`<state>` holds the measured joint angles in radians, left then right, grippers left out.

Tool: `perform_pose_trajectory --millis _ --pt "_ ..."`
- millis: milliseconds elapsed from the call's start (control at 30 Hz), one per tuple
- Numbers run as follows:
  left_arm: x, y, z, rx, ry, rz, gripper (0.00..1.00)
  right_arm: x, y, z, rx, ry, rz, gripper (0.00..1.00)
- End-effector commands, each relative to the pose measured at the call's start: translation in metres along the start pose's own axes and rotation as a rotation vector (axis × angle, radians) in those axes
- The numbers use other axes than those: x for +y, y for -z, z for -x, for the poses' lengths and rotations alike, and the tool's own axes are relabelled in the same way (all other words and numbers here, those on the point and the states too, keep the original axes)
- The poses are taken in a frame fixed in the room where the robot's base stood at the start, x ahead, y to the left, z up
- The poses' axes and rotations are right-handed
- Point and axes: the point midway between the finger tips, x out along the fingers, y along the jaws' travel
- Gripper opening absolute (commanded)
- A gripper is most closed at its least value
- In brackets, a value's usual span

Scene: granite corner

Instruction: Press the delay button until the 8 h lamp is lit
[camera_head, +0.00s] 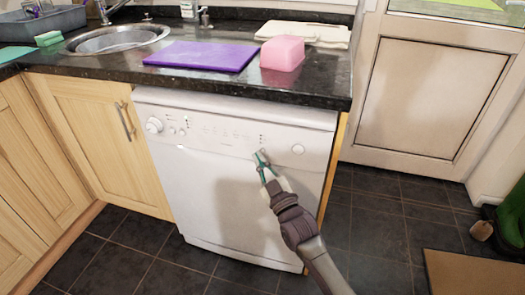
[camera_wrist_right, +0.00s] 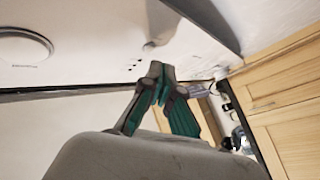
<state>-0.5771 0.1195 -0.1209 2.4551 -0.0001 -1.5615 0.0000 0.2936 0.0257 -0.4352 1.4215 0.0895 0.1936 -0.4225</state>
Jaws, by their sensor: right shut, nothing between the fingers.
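The white dishwasher (camera_head: 215,190) stands under the counter with its control panel (camera_head: 225,130) along the top. My right gripper (camera_head: 261,157) is shut and empty, its green-padded fingertips at the lower right part of the panel. A small button (camera_wrist_right: 148,46) shows just beyond the fingertips (camera_wrist_right: 160,70) in the right wrist view, beside small dark dots (camera_wrist_right: 134,65) that look like lamps. I cannot tell whether the fingers touch the panel, which button is the delay button, or whether any lamp is lit. My left gripper is out of view.
A round button (camera_head: 298,149) sits right of the fingertips, and a knob (camera_head: 154,125) is at the panel's left. The floor in front is clear.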

Motion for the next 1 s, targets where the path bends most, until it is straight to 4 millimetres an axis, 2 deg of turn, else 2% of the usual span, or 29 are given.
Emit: perform_pose_trajectory --millis 367,567,1000 --pt "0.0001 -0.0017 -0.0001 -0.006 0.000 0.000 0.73 0.0029 -0.0028 -0.0039 0.001 0.000 0.001 0.00" --pt "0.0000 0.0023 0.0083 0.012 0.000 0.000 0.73 0.0047 -0.0039 -0.0061 0.001 0.000 0.000 0.00" --pt "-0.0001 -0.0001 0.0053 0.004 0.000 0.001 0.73 0.0054 -0.0053 -0.0073 0.000 0.000 0.000 0.00"
